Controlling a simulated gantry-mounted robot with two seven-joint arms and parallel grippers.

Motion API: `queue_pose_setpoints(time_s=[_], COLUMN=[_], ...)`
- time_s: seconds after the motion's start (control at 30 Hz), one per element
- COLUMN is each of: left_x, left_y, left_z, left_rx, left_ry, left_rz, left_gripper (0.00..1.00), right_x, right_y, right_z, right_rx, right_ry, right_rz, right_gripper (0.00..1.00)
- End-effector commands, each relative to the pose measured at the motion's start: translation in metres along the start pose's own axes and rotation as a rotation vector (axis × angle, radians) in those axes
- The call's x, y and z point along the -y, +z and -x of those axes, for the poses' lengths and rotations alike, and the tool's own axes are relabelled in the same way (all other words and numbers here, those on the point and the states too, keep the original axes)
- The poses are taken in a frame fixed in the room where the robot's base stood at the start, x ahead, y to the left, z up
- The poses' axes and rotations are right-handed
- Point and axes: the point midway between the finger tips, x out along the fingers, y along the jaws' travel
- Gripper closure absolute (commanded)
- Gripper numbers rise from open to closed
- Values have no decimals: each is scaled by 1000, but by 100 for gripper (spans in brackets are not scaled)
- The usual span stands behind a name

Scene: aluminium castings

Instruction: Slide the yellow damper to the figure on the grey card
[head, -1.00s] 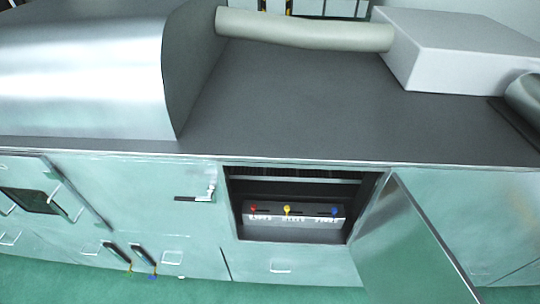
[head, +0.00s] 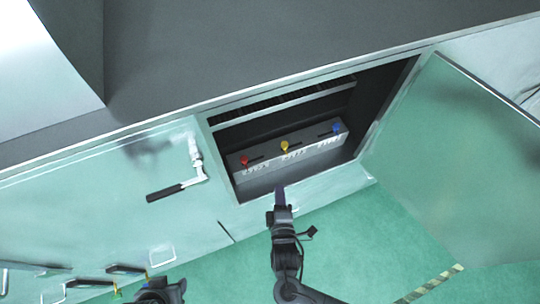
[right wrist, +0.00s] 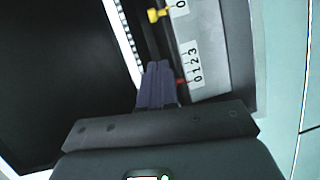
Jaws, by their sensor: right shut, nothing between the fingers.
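The yellow damper (head: 284,146) is a small knob on a grey slotted panel (head: 300,151) inside the open cabinet bay. It also shows at the top of the right wrist view (right wrist: 155,14), beside a white scale strip of which a 0 is visible. My right gripper (head: 280,190) is shut and empty, at the front of the bay, below the yellow knob in the picture. In the right wrist view its fingers (right wrist: 157,82) appear close to the red knob (right wrist: 181,82); contact is unclear. A dark part at the bottom left may be my left gripper (head: 160,290). I cannot make out a separate grey card.
The red knob (head: 244,160) is left of the yellow one and the blue knob (head: 336,128) right. The cabinet door (head: 455,165) stands open at the right. A lever handle (head: 180,188) sticks out at the left. A rail (head: 285,100) crosses above the panel.

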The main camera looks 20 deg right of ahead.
Motion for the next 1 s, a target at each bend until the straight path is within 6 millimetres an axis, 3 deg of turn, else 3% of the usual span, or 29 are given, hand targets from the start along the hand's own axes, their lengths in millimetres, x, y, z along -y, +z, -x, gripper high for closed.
queue_pose_setpoints(time_s=[0.03,0.2,0.47,0.9,1.0], left_x=[-3,-8,-8,-4,-4], left_y=[7,15,14,14,14], left_z=[-16,-26,-26,-32,-31], left_rx=[4,12,7,5,7], left_ry=[6,16,19,7,5], left_rz=[3,7,12,1,0], left_gripper=[50,50,50,50,50], right_x=[8,2,-4,-7,-8], right_y=[-7,-15,-17,-18,-8], right_z=[-6,-19,-43,-121,-132], right_rx=[-16,-29,-30,-29,-28], right_ry=[17,51,60,59,58], right_rz=[-3,-15,-17,-18,-16], right_gripper=[100,100,100,100,100])
